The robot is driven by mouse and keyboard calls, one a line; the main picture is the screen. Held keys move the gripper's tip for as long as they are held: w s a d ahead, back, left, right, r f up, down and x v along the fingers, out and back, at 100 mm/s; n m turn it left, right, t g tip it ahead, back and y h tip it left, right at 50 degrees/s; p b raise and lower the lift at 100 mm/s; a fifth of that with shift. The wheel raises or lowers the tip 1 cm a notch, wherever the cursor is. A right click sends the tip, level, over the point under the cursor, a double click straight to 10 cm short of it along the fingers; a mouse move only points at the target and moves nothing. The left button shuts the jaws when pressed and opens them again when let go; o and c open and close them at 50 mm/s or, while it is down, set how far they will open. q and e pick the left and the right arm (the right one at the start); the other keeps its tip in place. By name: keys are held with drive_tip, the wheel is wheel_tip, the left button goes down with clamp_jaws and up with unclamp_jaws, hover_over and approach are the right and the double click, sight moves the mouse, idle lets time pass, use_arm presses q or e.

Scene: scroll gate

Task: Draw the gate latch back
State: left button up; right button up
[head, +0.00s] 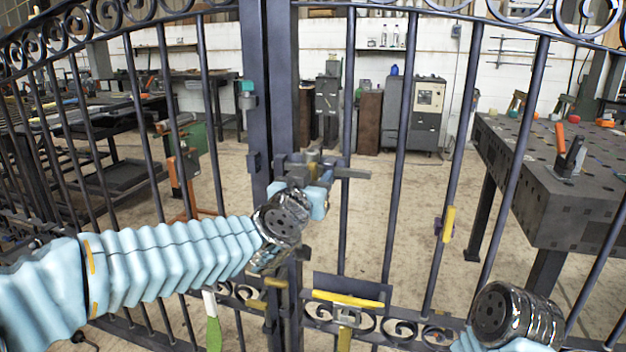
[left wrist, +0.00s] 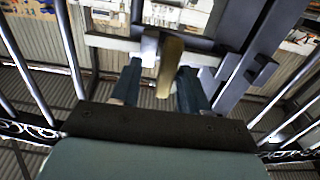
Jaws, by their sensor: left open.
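The scroll gate (head: 398,150) is dark metal with upright bars. Its latch bar (head: 350,173) lies across the meeting posts, with a brass-coloured knob (head: 312,157) standing out from it. In the left wrist view the knob (left wrist: 170,66) is in front of the pale bar (left wrist: 108,42). My left gripper (head: 306,186) is at the latch, partly hidden by its own wrist. In the left wrist view its dark fingers (left wrist: 160,90) are apart, one each side of the knob's lower end; I cannot tell whether they touch it.
Several fittings sit on the gate: a yellow bar on a dark plate (head: 347,299), a yellow piece (head: 448,222) on a right bar and a teal-topped piece (head: 247,92). Beyond the gate are a perforated work table (head: 545,185), a grey machine (head: 428,105) and open floor.

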use_arm(q)
drive_tip(key=v, duration=1.3)
drive_tip(key=shift+s, duration=0.35)
drive_tip(key=shift+a, duration=0.15)
drive_tip(key=w+a+f+n+g+y, duration=0.15)
drive_tip(key=f+g, duration=0.25)
drive_tip(key=f, duration=1.3)
drive_tip(key=w+a+f+g, duration=0.2)
drive_tip(key=w+f+g, duration=0.15)
drive_tip(key=f, duration=1.35)
drive_tip(key=s+a+f+n+g, duration=0.2)
drive_tip(key=s+f+g, duration=0.2)
drive_tip(key=s+f, duration=0.6)
drive_tip(key=s+a+f+n+g, duration=0.1)
drive_tip(key=s+f+g, duration=0.4)
drive_tip(key=s+f, duration=0.5)
wheel_tip(320, 180, down, 6)
drive_tip(key=shift+s+a+f+n, duration=0.2)
drive_tip(key=shift+s+a+n, duration=0.2)
drive_tip(key=shift+a, duration=0.15)
